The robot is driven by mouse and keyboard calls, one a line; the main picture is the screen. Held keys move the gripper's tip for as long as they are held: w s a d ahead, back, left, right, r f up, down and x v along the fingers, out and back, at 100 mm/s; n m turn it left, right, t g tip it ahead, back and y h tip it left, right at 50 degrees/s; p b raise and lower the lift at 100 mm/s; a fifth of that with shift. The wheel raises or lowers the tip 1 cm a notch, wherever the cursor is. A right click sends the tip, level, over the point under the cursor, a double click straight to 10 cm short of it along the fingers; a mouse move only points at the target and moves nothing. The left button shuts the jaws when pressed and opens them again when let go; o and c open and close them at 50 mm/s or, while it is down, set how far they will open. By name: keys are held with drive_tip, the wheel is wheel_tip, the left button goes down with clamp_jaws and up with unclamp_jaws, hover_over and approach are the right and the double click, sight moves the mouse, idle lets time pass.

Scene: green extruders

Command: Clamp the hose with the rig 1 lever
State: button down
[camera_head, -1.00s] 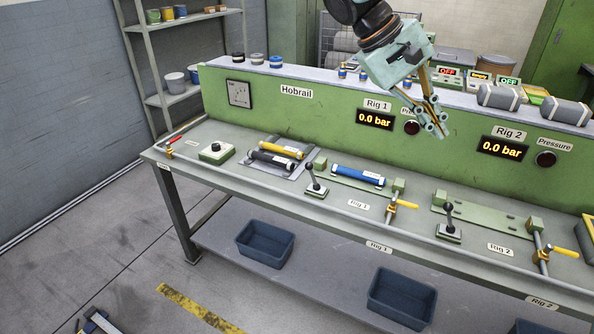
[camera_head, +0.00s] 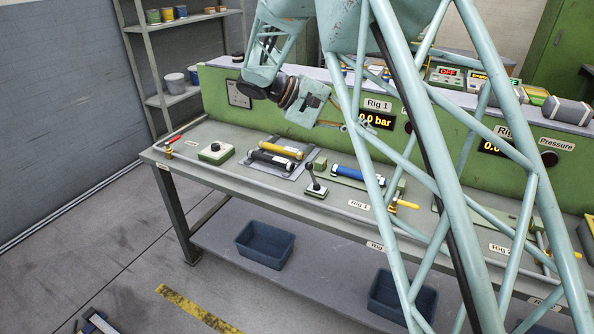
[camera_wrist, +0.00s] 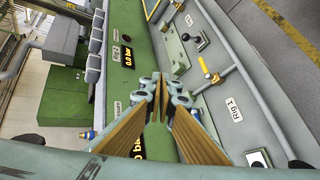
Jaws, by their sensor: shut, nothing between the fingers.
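The rig 1 lever (camera_head: 312,178) has a black knob and stands near upright on a pale base at the left end of rig 1. The blue hose (camera_head: 352,174) with white ends lies in the green rig 1 bed just right of the lever, partly behind my arm. My gripper (camera_head: 358,128) is shut and empty, in front of the green panel, above and beyond the hose and apart from the lever. A pale base at the lower edge (camera_wrist: 258,158) seems to be the rig 1 lever's.
A yellow hose (camera_head: 281,149) and a black one lie on a grey mat left of the lever. A yellow-handled valve (camera_head: 404,204) is at rig 1's right end. The green panel (camera_head: 225,110) rises behind the bench. My arm links cover much of rig 2.

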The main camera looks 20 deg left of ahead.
sight(313, 176)
drive_tip(key=a+f+n+t, duration=0.1)
drive_tip(key=a+f+t, duration=0.2)
drive_tip(key=a+f, duration=0.5)
drive_tip(key=s+a+f+n+t+b, duration=0.1)
drive_tip(key=a+f+n+t, duration=0.1)
drive_tip(key=a+f, duration=0.6)
drive_tip(key=s+a+f+n+t+h, duration=0.1)
drive_tip(key=a+f+t, duration=0.3)
drive_tip(key=a, duration=1.3)
drive_tip(key=shift+a+f+t, duration=0.15)
drive_tip(key=shift+f+t, duration=0.05)
drive_tip(key=shift+f, duration=0.8)
drive_tip(key=shift+a+f+t, duration=0.1)
drive_tip(key=shift+f+t, duration=0.1)
drive_tip(key=shift+f, duration=0.75)
drive_tip(key=shift+w+d, duration=0.1)
drive_tip(key=x, duration=0.3)
drive_tip(key=b+x, duration=0.1)
drive_tip(key=x, duration=0.6)
drive_tip(key=shift+d+r, duration=0.15)
drive_tip(key=shift+d, duration=0.45)
drive_tip(key=shift+d+r+b, duration=0.15)
drive_tip(key=shift+d+b, duration=0.05)
drive_tip(key=shift+d, duration=0.45)
drive_tip(key=shift+d+r+b, duration=0.15)
drive_tip(key=shift+d, duration=0.55)
drive_tip(key=shift+d, duration=0.1)
